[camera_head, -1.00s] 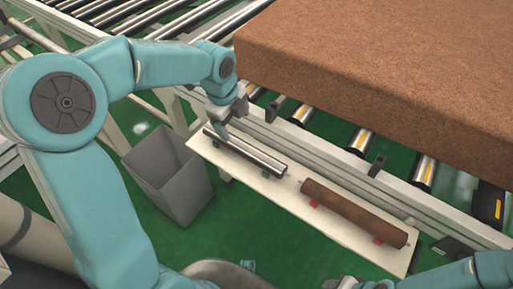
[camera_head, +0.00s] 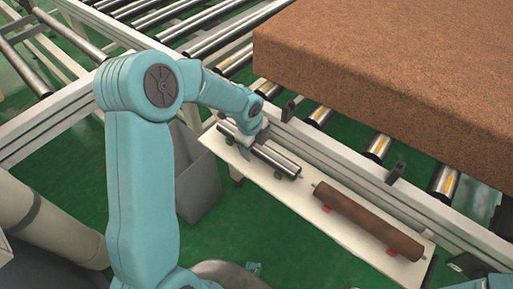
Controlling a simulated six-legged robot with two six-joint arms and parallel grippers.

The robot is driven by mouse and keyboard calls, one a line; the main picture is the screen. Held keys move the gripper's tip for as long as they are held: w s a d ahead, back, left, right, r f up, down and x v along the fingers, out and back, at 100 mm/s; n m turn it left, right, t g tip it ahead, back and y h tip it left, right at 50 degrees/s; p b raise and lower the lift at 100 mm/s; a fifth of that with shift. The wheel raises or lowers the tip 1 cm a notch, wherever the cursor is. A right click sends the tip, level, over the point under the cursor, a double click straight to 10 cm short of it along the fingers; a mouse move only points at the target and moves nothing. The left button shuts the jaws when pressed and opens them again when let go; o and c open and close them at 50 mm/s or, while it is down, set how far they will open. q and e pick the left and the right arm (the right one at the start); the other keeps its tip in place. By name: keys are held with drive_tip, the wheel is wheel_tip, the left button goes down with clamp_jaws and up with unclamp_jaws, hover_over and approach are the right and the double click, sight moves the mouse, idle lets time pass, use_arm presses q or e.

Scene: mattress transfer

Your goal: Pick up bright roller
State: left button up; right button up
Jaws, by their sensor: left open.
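The bright roller (camera_head: 277,160) is a shiny silver cylinder lying on the left part of a white shelf board (camera_head: 326,222). My left gripper (camera_head: 245,136) is open and low over the roller's left half, with its fingers at the roller. The gripper hides part of the roller, and I cannot tell whether the fingers touch it. A rusty brown roller (camera_head: 367,222) lies on red supports on the right part of the same board. My right gripper is out of view.
A grey bin (camera_head: 198,180) stands left of the board, partly behind my left arm. A conveyor frame (camera_head: 345,158) with rollers runs behind the board. A large brown mattress block (camera_head: 400,85) lies on the conveyor. Green floor shows in front.

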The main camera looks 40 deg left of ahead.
use_arm(q)
drive_tip(key=shift+f, duration=0.25)
drive_tip(key=c, duration=1.4)
drive_tip(key=shift+r, duration=0.1)
clamp_jaws()
drive_tip(key=shift+r, duration=0.1)
